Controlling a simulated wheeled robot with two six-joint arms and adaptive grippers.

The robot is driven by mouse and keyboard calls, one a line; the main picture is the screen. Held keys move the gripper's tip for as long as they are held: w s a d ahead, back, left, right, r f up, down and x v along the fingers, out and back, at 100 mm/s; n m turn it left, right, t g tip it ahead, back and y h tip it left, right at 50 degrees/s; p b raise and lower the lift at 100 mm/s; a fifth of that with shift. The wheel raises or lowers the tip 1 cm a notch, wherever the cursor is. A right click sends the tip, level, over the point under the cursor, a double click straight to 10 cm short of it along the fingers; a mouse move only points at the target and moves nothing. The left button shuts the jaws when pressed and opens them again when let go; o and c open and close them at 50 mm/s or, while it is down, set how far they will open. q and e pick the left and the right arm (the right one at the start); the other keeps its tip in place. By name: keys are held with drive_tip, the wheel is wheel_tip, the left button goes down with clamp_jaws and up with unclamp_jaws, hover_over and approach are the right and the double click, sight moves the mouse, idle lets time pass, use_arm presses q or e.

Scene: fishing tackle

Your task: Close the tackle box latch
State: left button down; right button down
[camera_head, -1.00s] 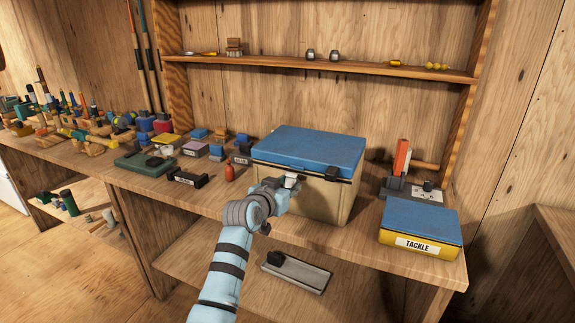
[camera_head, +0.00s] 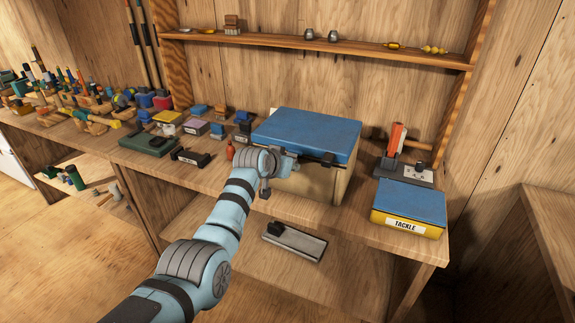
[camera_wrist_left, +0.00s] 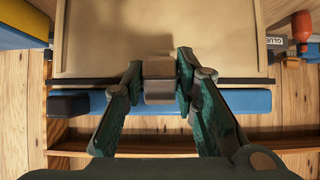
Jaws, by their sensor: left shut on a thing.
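The tackle box has a cream body (camera_head: 307,184) and a blue lid (camera_head: 310,132), which lies down on the body. A dark latch piece (camera_head: 329,159) sits on the front rim, right of my left gripper (camera_head: 290,165). In the left wrist view the cream front (camera_wrist_left: 110,38) fills the top and the lid's blue edge (camera_wrist_left: 250,100) runs below. There my left gripper (camera_wrist_left: 160,78) is shut on a grey-brown latch (camera_wrist_left: 158,88) at the rim. A second dark latch (camera_wrist_left: 68,104) shows at left. My wrist partly hides the box front in the head view. My right gripper is not in view.
A yellow box labelled TACKLE (camera_head: 407,222) with a blue top stands right of the tackle box. A red bottle (camera_head: 230,150) and several small boxes stand left. A grey tray (camera_head: 295,243) lies on the lower shelf.

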use_arm(q)
drive_tip(key=c, duration=1.3)
unclamp_jaws()
drive_tip(key=shift+w, duration=0.1)
drive_tip(key=v, duration=1.2)
